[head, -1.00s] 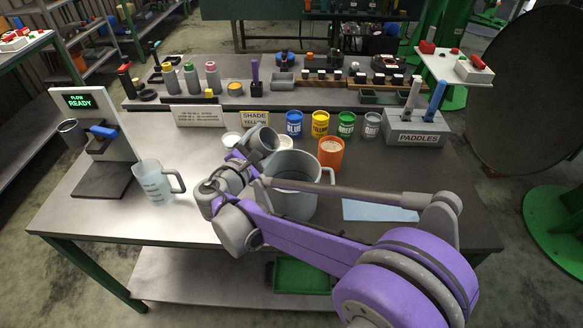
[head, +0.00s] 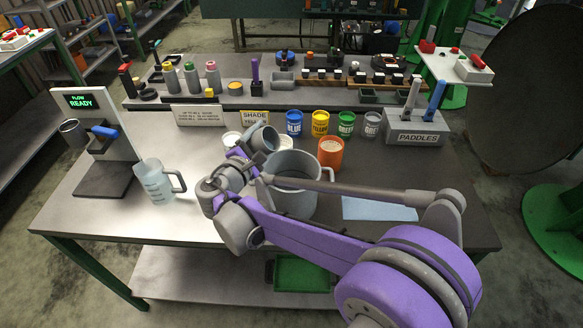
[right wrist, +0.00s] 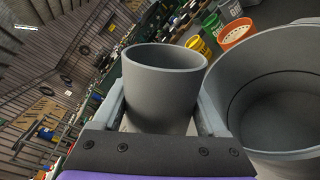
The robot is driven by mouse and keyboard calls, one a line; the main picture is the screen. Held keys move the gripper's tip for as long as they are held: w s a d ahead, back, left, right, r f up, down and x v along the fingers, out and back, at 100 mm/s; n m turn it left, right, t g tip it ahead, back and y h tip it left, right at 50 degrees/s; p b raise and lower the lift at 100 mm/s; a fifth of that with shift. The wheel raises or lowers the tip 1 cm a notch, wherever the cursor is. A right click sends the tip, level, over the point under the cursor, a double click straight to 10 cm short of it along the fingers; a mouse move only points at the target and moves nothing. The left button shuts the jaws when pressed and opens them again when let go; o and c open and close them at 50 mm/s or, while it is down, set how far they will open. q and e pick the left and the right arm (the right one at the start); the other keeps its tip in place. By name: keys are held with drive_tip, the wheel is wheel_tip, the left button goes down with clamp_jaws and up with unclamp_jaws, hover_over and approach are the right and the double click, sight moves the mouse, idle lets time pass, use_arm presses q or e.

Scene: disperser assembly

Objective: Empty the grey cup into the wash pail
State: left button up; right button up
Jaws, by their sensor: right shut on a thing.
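The grey cup (head: 263,140) is held in my right gripper (head: 244,156), above the bench at the left rim of the wash pail. The wash pail (head: 297,200) is a large grey pot with a handle on its right; it stands on the bench, partly hidden behind my right arm. In the right wrist view the cup (right wrist: 163,88) sits between both fingers, its open mouth showing a bare grey inner wall; its bottom is hidden. The pail (right wrist: 285,100) is just right of it, and its visible inside looks plain grey. My left gripper is not in view.
A clear measuring jug (head: 156,182) stands left of the pail, near the dispenser (head: 105,150). An orange tub (head: 331,152) and several paint tins (head: 321,123) stand behind the pail. A blue cloth (head: 378,209) lies to the right, and the paddles holder (head: 416,128) is at the back right.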

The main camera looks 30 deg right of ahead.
drive_tip(key=shift+r, duration=0.1)
drive_tip(key=shift+f+m, duration=0.35)
drive_tip(key=shift+m, duration=0.55)
idle(0.4)
drive_tip(key=shift+r+m+p, duration=0.35)
drive_tip(key=shift+m+p, duration=0.2)
drive_tip(key=shift+m, duration=0.25)
idle(0.6)
drive_tip(key=shift+s+d+f+m+t+y, duration=0.3)
drive_tip(key=shift+s+d+f+m, duration=0.1)
drive_tip(key=shift+s+d+m, duration=0.35)
idle(0.8)
drive_tip(key=shift+s+d+r+m+p, duration=0.1)
drive_tip(key=shift+r+m+p, duration=0.2)
drive_tip(key=shift+m, duration=0.3)
drive_tip(key=shift+r+m+p, duration=0.2)
drive_tip(key=shift+m+p, duration=0.15)
drive_tip(key=shift+m, duration=0.2)
idle(0.9)
